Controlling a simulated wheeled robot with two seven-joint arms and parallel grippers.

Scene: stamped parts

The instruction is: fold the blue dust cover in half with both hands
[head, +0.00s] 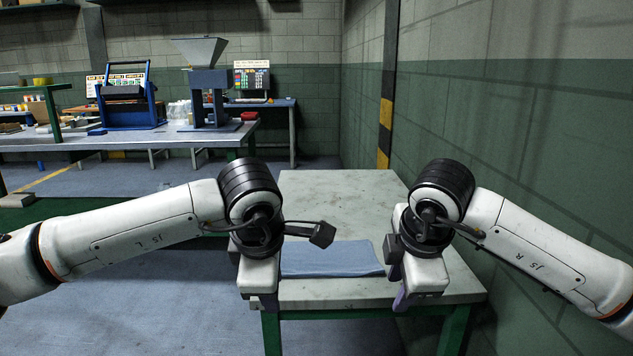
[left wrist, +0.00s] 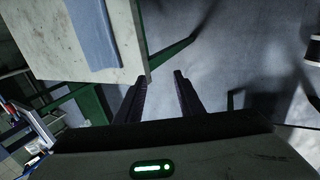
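The blue dust cover (head: 332,259) lies flat on the pale worktable (head: 345,205), near its front edge and between my two arms. Its left end is hidden behind my left wrist, and I cannot tell how many layers it has. It also shows in the left wrist view (left wrist: 93,32) as a blue strip on the tabletop. My left gripper (left wrist: 158,84) is open and empty, its two fingers apart over the floor beside the table. My right gripper (head: 402,300) points down near the cover's right end, apart from it; its finger gap is not clear.
The worktable has green legs, and its top behind the cover is clear. A green and grey wall (head: 520,120) stands close on the right. A long bench (head: 150,141) with machines and a hopper (head: 200,52) stands at the back left.

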